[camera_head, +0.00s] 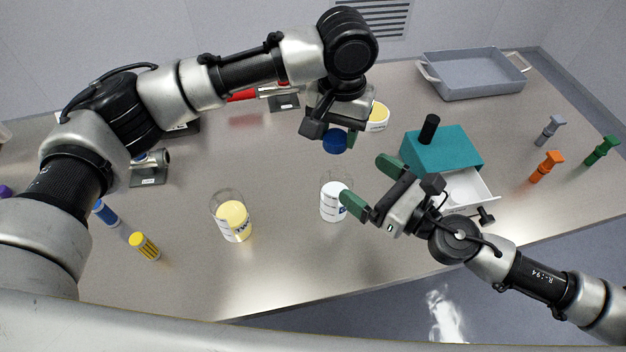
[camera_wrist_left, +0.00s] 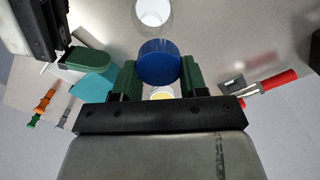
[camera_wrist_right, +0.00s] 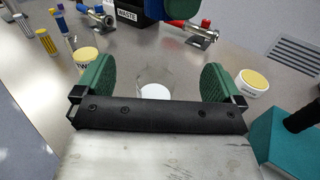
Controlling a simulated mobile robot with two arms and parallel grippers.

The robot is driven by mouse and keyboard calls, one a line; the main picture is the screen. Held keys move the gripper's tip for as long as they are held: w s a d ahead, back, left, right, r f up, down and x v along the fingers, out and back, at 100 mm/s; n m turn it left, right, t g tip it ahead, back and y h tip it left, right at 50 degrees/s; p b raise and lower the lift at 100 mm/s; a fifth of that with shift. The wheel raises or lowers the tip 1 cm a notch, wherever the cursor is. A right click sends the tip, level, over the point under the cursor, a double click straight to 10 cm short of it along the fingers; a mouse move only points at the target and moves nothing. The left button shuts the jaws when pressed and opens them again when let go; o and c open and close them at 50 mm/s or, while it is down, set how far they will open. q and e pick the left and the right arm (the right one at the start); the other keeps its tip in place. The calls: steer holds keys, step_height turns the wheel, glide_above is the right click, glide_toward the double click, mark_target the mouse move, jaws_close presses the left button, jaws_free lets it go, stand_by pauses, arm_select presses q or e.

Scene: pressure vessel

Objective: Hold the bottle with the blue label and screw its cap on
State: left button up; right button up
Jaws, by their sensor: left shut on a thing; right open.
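The bottle with the blue label (camera_head: 333,204) stands upright on the table, clear at the top with white contents below. Its mouth is uncovered. My left gripper (camera_head: 336,135) is shut on the blue cap (camera_head: 335,144) and holds it in the air above and behind the bottle, apart from it. The cap also shows between the green fingers in the left wrist view (camera_wrist_left: 159,62). My right gripper (camera_head: 370,186) is open just right of the bottle, fingers towards it. In the right wrist view the bottle (camera_wrist_right: 154,91) shows between the spread fingers (camera_wrist_right: 158,80), with a gap on each side.
A beaker with yellow contents (camera_head: 234,222) stands left of the bottle. A yellow-topped container (camera_head: 378,117) is behind. A teal box (camera_head: 452,148) with an open white drawer (camera_head: 472,188) is close to my right gripper. A grey tray (camera_head: 473,78) lies at the back right.

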mark_target(338, 187)
arm_select(q)
steer(key=shift+s+d+r, duration=0.3)
steer(key=shift+s+d, duration=0.35)
steer(key=shift+d, duration=0.15)
steer(key=shift+w+a+f, duration=0.15)
steer(key=shift+w+a, duration=0.2)
steer(key=shift+a, duration=0.1)
steer(key=shift+s+d, duration=0.1)
steer(key=shift+d, duration=0.1)
arm_select(e)
steer(key=f, duration=0.3)
steer(key=shift+s+d+f, duration=0.1)
steer(key=shift+s+f, duration=0.1)
steer(key=shift+s, duration=0.2)
steer(key=shift+f, duration=0.45)
steer(key=f, duration=0.3)
steer(key=shift+d+f, duration=0.4)
steer(key=x, duration=0.6)
steer(key=shift+w+a+r, duration=0.15)
steer(key=shift+a, duration=0.05)
steer(key=shift+w+a, duration=0.25)
steer(key=shift+a, duration=0.2)
